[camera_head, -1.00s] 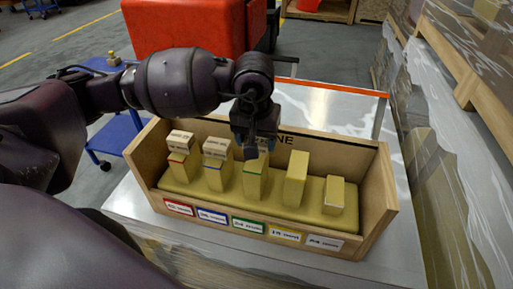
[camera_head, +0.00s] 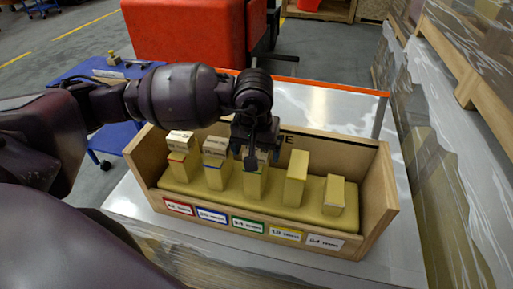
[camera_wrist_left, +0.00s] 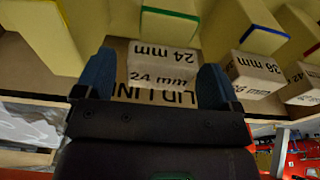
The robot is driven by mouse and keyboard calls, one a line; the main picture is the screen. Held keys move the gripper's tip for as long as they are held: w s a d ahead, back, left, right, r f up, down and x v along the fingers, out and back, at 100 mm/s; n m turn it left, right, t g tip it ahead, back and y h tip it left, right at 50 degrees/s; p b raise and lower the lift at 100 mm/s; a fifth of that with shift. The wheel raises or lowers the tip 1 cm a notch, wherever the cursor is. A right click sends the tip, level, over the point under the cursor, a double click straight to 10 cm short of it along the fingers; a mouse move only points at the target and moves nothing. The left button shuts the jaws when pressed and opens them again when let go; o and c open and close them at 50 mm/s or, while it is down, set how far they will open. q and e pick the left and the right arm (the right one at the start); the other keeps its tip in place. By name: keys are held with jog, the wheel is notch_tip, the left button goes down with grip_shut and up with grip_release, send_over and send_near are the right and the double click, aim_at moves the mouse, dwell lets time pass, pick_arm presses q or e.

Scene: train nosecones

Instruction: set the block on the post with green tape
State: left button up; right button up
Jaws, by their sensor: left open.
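A pale block marked "24 mm" (camera_wrist_left: 163,58) is between the two open fingers of my left gripper (camera_wrist_left: 153,78) in the left wrist view, with a little room on each side. It appears to sit on top of the post with green tape (camera_wrist_left: 170,22). In the head view, my left gripper (camera_head: 256,150) is over the green-taped post (camera_head: 254,183), and only part of the block (camera_head: 264,157) shows beside a finger. The exact contact under the block is hidden. My right gripper is in neither view.
Left of it stand a red-taped post (camera_head: 183,175) and a blue-taped post (camera_head: 214,178), each with a block (camera_head: 215,145) on top. To the right are a bare tall post (camera_head: 295,180) and a shorter one (camera_head: 334,196). A wooden box (camera_head: 378,215) surrounds them.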

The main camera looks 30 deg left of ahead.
pick_arm(q)
notch_tip(320, 180, up, 12)
jog(key=s, duration=0.1)
jog(key=shift+s+d, duration=0.2)
dwell(0.7)
jog(key=shift+r, duration=0.1)
